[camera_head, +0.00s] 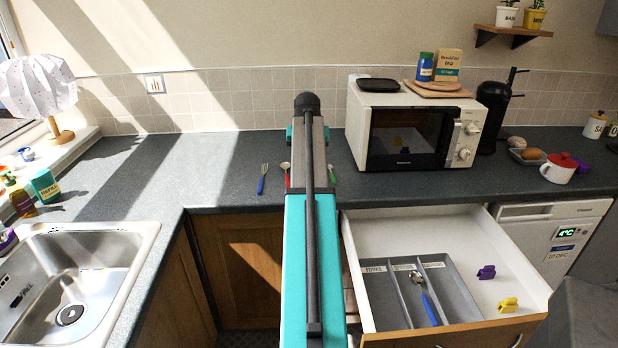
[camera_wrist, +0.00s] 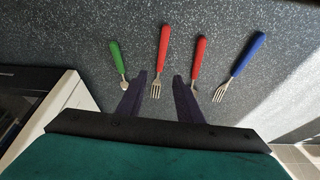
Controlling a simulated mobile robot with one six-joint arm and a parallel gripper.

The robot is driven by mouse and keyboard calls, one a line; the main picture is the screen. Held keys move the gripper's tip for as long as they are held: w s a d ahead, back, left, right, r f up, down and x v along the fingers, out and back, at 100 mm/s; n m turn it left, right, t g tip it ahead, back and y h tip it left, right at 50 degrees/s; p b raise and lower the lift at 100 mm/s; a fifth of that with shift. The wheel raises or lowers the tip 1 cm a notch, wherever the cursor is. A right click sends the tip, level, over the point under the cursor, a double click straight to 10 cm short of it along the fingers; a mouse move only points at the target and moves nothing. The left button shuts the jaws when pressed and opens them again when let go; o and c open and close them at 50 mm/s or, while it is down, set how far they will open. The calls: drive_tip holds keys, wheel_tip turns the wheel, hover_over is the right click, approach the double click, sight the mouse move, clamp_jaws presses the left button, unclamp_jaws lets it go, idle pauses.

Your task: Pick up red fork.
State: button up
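In the wrist view, the red fork (camera_wrist: 162,55) lies on the dark speckled counter, its tines toward me. My gripper (camera_wrist: 160,76) is open and empty, with the tines showing between its fingers; I cannot tell the height above the counter. A red-handled spoon (camera_wrist: 198,56) lies just right of the fork, its end close to the right finger. A green-handled piece (camera_wrist: 117,57) lies to the left and a blue-handled fork (camera_wrist: 239,66) to the right. In the head view, my arm hides the red fork and my fingers.
The open drawer (camera_head: 420,224) below the counter holds a grey cutlery tray (camera_head: 450,285) with a blue-handled spoon (camera_head: 426,298), plus purple (camera_head: 486,272) and yellow (camera_head: 508,304) clips. A microwave (camera_head: 414,130) stands at right on the counter. A sink (camera_head: 130,236) is at left; the counter between is mostly clear.

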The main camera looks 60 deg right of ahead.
drive_tip(key=shift+x, duration=1.05)
drive_tip(key=shift+p+x, duration=0.85)
drive_tip(key=shift+x, duration=1.7)
drive_tip(key=shift+d, duration=0.15)
drive_tip(key=shift+c, duration=0.5)
clamp_jaws()
